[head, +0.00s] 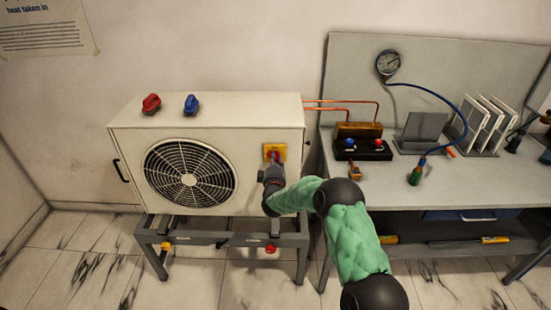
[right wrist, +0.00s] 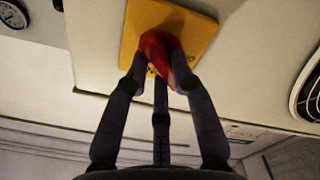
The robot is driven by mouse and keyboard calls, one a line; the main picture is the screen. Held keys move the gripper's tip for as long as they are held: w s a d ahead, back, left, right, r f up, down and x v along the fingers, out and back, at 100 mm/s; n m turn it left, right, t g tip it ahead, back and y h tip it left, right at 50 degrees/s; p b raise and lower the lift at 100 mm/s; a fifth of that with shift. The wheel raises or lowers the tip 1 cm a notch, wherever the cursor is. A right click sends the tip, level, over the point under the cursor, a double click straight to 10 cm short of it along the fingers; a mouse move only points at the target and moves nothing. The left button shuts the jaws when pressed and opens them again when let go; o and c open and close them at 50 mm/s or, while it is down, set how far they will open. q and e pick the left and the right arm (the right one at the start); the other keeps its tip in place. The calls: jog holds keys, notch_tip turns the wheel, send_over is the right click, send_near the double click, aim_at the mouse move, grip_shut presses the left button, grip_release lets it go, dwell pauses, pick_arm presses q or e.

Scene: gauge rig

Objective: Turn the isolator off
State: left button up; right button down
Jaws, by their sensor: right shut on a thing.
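The isolator has a yellow plate (head: 281,150) on the right part of the white outdoor unit's front. Its plate also shows in the right wrist view (right wrist: 190,28). Its red handle (right wrist: 158,58) stands out from the plate between the fingertips. My right gripper (head: 273,166) is at the isolator, and in the right wrist view its fingers (right wrist: 157,75) are shut on the red handle. In the head view the gripper hides most of the handle, so its exact angle is hard to tell. My left gripper is not in view.
The white unit (head: 125,145) with a fan grille (head: 190,175) stands on a metal frame. Red (head: 151,103) and blue (head: 191,103) fittings sit on top. At right, a bench (head: 450,185) holds a manifold (head: 362,149), a gauge (head: 389,63) and a blue hose (head: 445,99).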

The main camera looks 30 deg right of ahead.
jog(key=shift+a+n+p, duration=0.2)
jog(key=shift+n+p, duration=1.35)
jog(key=shift+n, duration=2.25)
jog(key=shift+f+n, duration=0.1)
jog(key=shift+n, duration=0.2)
jog(key=c, duration=1)
grip_release()
jog(key=shift+w, duration=0.1)
jog(key=shift+c, duration=0.2)
jog(key=v, duration=1.2)
